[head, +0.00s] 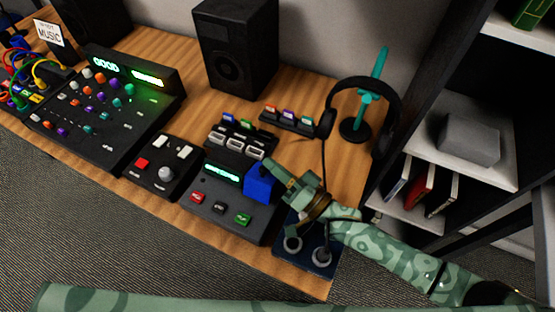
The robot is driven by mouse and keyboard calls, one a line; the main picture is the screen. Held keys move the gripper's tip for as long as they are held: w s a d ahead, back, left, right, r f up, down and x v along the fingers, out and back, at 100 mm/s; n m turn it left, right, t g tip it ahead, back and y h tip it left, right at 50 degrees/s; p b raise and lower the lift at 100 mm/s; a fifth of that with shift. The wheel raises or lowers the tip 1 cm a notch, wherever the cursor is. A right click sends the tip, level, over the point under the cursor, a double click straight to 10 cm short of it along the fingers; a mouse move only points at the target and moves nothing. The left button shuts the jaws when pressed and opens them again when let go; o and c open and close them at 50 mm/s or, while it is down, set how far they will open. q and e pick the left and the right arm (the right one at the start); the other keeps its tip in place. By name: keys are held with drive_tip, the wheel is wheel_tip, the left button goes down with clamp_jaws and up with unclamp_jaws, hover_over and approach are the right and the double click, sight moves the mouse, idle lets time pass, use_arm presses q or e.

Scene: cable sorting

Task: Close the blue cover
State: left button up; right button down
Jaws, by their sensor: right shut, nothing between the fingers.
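The blue cover (259,187) is a small box-like piece at the right end of a black device (213,202) with a green display. Whether it is fully down cannot be told from this view. My right gripper (271,166) is shut and empty. Its tips are at the top right of the blue cover and hide part of it; whether they touch it is unclear. The left gripper is not in view.
A black box with a grey knob (166,173) stands left of the device. A mixer (106,115), a speaker (236,50) and a teal headphone stand (369,101) are around it. A dark blue panel with round knobs (318,262) lies beneath my right arm. Shelves (468,150) rise at the right.

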drive_tip(key=shift+s+a, duration=0.1)
drive_tip(key=shift+s, duration=0.05)
idle(0.5)
wheel_tip(320, 180, up, 4)
drive_tip(key=shift+f+p, duration=0.1)
drive_tip(key=shift+p, duration=0.9)
drive_tip(key=s+r+p, duration=0.5)
drive_tip(key=s+r, duration=0.4)
drive_tip(key=s, duration=0.5)
drive_tip(key=shift+d, duration=0.4)
